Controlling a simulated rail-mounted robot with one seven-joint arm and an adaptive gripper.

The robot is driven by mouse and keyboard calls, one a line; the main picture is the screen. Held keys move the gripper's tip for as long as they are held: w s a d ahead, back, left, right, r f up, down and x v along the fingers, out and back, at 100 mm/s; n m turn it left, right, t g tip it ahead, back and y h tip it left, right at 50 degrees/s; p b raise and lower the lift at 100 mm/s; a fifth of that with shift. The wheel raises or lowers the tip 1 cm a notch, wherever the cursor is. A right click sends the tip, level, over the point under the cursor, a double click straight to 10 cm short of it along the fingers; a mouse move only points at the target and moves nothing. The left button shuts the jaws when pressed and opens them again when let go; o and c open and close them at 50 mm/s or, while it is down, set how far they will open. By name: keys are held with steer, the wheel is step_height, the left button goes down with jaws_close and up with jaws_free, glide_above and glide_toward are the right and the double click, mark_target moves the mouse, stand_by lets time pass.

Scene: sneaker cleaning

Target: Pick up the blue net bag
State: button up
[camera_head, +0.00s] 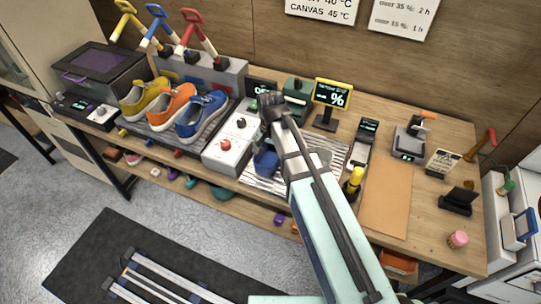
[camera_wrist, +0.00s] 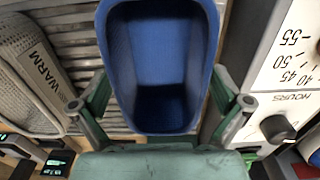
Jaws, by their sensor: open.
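My gripper (camera_wrist: 160,98) is open, with one green-grey finger on each side of the bag's near part. I cannot tell whether the fingers touch it. In the head view the bag (camera_head: 265,160) is a small blue shape on the bench, partly covered by my arm.
A pale mesh bag marked WARM (camera_wrist: 38,70) lies at left in the wrist view, on grey slats (camera_wrist: 75,38). A white control box (camera_wrist: 285,70) with a knob stands close at right. In the head view, three sneakers (camera_head: 172,105) are at left and a brown mat (camera_head: 387,200) at right.

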steer(key=shift+f, duration=0.25)
steer(key=c, duration=1.1)
steer(key=shift+o, duration=0.2)
steer(key=shift+r, duration=0.1)
